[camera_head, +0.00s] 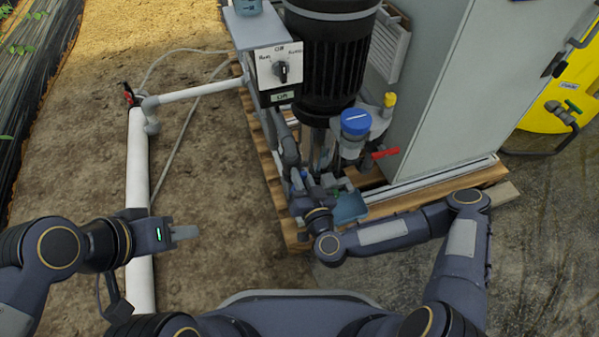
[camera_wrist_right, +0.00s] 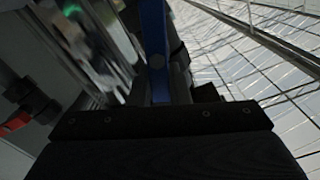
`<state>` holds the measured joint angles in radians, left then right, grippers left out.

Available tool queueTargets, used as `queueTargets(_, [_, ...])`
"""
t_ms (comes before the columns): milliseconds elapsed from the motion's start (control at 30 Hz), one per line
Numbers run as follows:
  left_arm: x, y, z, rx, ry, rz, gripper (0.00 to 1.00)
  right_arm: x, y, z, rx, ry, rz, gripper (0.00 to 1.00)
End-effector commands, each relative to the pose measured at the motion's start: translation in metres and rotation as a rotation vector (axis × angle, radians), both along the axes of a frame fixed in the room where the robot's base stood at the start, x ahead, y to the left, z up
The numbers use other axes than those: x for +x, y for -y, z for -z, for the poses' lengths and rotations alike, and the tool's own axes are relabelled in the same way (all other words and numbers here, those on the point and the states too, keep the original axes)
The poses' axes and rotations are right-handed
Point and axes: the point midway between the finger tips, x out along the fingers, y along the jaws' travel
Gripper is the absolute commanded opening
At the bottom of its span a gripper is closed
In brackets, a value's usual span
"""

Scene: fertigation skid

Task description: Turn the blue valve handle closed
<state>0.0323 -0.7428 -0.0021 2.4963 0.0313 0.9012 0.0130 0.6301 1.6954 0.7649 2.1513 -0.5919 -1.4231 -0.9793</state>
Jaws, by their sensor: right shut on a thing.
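The blue valve handle (camera_wrist_right: 155,45) shows in the right wrist view as an upright blue bar running down between my right gripper's fingers. My right gripper (camera_head: 303,183) is at the low pipework in front of the black pump in the head view, shut on the handle. In that view the gripper and pipes hide the handle, and I cannot tell its angle to the pipe. My left gripper (camera_head: 185,232) hangs over bare soil at the left, away from the skid. Its fingers look like one block, so its opening is unclear.
The black pump (camera_head: 328,60) and grey cabinet (camera_head: 440,80) stand behind the pipework. A blue-capped filter (camera_head: 355,122) and a red valve handle (camera_head: 385,153) are close to the right gripper. A white pipe (camera_head: 138,170) runs along the soil at left. Open soil lies between.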

Motion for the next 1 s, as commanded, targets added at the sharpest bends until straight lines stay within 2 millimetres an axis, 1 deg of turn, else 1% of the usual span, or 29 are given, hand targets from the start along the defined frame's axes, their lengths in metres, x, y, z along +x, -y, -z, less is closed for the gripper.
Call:
queueTargets(100, [0.000, 0.000, -0.003, 0.000, 0.000, 0.000, 0.36, 0.001, 0.004, 0.000, 0.105, -0.032, 0.003, 0.00])
queueTargets(400, [0.000, 0.000, -0.003, 0.000, 0.000, 0.000, 0.36, 0.003, 0.009, 0.007, 0.377, -0.121, 0.003, 0.00])
queueTargets(1000, [0.000, 0.000, 0.010, 0.000, 0.000, 0.000, 0.36, 0.005, 0.016, 0.021, 0.904, -0.293, 0.004, 0.00])
